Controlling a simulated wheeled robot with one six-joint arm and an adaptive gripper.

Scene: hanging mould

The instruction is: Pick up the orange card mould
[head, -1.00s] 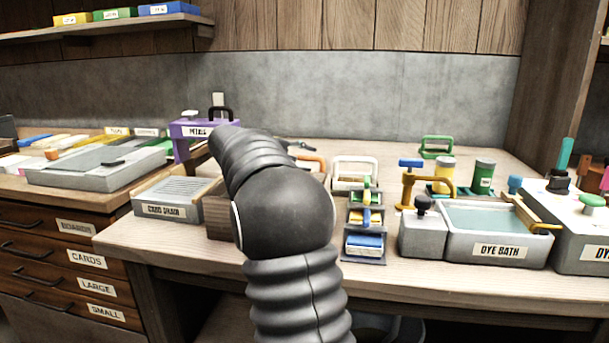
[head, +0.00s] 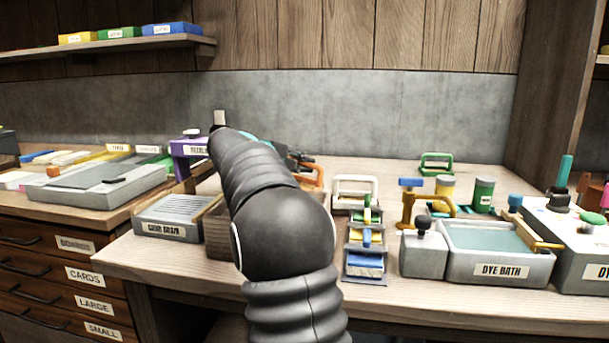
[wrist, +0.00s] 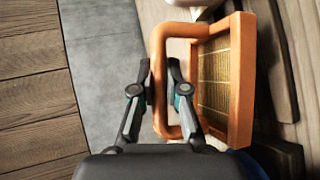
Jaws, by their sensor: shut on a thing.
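The orange card mould (wrist: 241,85) fills the right of the wrist view, a frame with a ribbed tan mesh and a looped handle. The two fingers of my gripper (wrist: 159,75) are on either side of the handle's outer bar and shut on it. In the head view only a bit of the orange mould (head: 314,172) shows, behind my arm and left of the white mould (head: 373,184). My gripper (head: 300,160) is mostly hidden there. I cannot tell whether the mould is clear of its support.
The grey drain tray (head: 170,229) is left of my arm. Right are the small rack (head: 365,278), an ochre clamp (head: 407,210) and the dye bath (head: 497,268). Clear bench lies behind the white mould.

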